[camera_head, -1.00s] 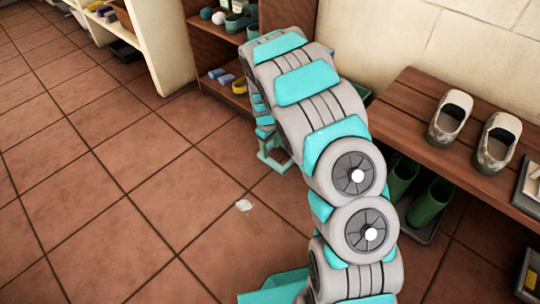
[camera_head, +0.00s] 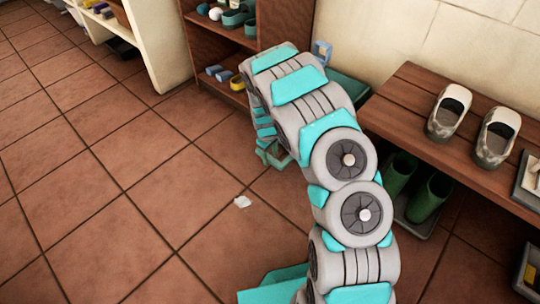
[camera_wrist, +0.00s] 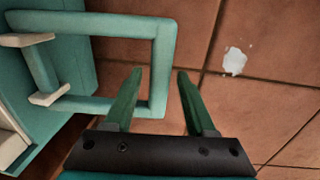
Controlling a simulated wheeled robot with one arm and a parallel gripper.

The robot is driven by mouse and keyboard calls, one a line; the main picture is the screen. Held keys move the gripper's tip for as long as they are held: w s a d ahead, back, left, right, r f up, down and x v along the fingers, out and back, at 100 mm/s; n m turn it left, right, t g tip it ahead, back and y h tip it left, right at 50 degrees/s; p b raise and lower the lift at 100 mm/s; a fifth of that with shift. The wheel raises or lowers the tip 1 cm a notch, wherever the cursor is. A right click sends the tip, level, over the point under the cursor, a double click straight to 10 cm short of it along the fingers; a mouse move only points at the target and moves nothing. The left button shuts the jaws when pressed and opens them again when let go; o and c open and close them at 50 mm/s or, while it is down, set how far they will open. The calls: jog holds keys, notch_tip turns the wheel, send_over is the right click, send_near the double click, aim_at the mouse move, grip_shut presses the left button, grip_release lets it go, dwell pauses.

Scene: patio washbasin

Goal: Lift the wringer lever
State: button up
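The wringer lever (camera_wrist: 159,60) is a teal U-shaped loop in the wrist view. It reaches right from a teal body (camera_wrist: 75,72) at the left edge, with pale brackets at its inner end. My gripper (camera_wrist: 159,74) is open, with one dark green finger on either side of the lever's end bar in the picture. The left finger overlaps the loop's lower bar. I cannot tell whether either finger touches the lever, and nothing is clamped. In the head view my arm hides most of the wringer; a teal part (camera_head: 347,90) shows behind it.
A wooden bench (camera_head: 400,93) with pale shoes (camera_head: 448,113) stands at the right, with green boots (camera_head: 430,197) below. A brown shelf (camera_head: 285,22) stands behind my arm. The tiled floor at the left is mostly clear, with a white patch (camera_head: 242,201).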

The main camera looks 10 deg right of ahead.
grip_shut()
dwell(1.2)
